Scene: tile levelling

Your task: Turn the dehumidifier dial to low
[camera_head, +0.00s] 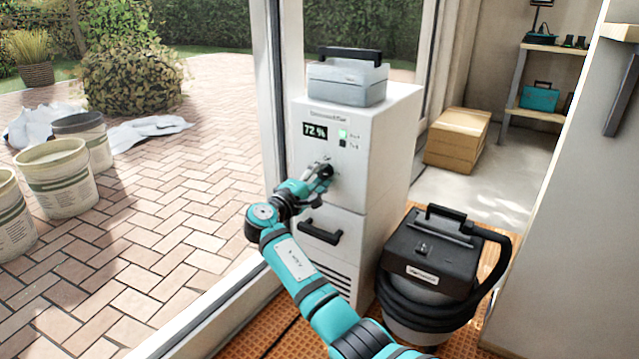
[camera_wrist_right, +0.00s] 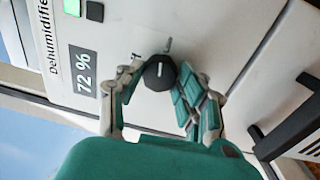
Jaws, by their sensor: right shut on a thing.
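The dehumidifier (camera_head: 376,180) is a tall white cabinet with a display (camera_head: 315,131) reading 72 % and a lit green indicator beside it. Its black round dial (camera_wrist_right: 159,73) sits on the front panel, with a short white pointer line and small marks around it. The marks are partly hidden by my fingers, and I cannot tell which setting the pointer is at. My right gripper (camera_head: 325,172) reaches the panel below the display. In the wrist view its two fingers are on either side of the dial, shut on it. My left gripper is not in view.
A black handle (camera_head: 320,231) sticks out below the dial. A grey case (camera_head: 347,83) rests on top of the cabinet. A black and grey vacuum (camera_head: 432,262) with a coiled hose stands right of the cabinet. Buckets (camera_head: 58,177) stand on the paving at left.

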